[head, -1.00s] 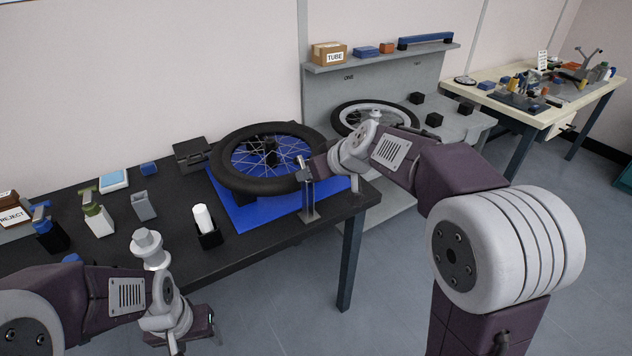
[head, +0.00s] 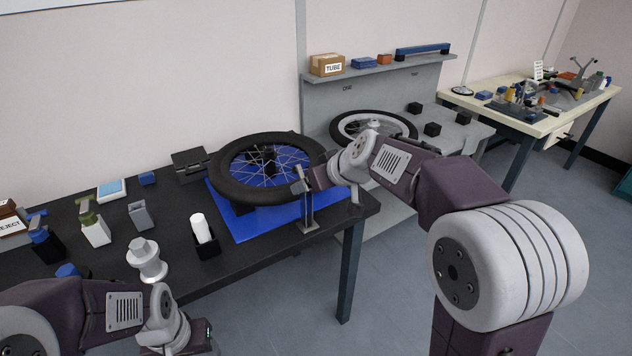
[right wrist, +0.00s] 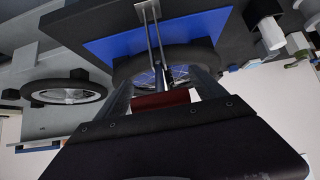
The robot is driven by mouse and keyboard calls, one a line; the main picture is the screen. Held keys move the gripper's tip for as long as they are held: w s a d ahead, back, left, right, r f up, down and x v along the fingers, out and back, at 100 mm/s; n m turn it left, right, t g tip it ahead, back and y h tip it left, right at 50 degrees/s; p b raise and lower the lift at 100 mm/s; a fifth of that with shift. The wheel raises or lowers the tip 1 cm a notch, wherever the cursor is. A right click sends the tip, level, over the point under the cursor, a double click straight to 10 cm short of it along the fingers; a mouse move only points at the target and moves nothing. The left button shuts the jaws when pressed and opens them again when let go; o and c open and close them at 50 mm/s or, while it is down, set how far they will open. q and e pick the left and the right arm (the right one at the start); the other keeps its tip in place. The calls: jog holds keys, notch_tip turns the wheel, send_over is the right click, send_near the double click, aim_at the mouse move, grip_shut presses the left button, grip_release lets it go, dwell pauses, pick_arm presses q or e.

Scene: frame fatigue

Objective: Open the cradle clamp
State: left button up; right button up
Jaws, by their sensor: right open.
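The spoked wheel (head: 222,188) with a black tyre lies on its stand over a blue mat (head: 245,228) on the dark bench. A grey metal upright (head: 308,212), likely part of the cradle clamp, stands at the wheel's near edge; it also shows in the right wrist view (right wrist: 151,30). My right gripper (right wrist: 162,82) is open at this upright by the tyre, fingers spread. A dark red piece (right wrist: 160,100) shows between the fingers; I cannot tell whether they touch it. My left gripper (head: 190,343) is low at the bottom left, in front of the bench, partly cut off, its jaws unclear.
A black holder with a white cylinder (head: 201,228), a grey holder (head: 141,215), a green-topped bottle (head: 95,230) and a black box (head: 190,165) stand on the bench. A second wheel (head: 345,128) lies on the grey station behind, under a shelf with a TUBE box (head: 327,65).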

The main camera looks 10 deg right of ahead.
jog(key=v, duration=0.9)
jog(key=shift+p, duration=0.45)
jog(key=shift+f, duration=0.15)
jog(key=s+d+f+m+g+h, duration=0.15)
jog(key=s+f+g, duration=0.25)
jog(key=s+f, duration=0.7)
jog(key=s+d+f+m+g+h, duration=0.1)
jog(key=s+f+m+g+h, duration=0.15)
jog(key=s+f, duration=0.85)
jog(key=w+r+g+y+p, duration=0.1)
jog(key=w+r+p, duration=0.2)
jog(key=r+p, duration=0.7)
jog(key=p, duration=0.4)
jog(key=shift+d, duration=0.2)
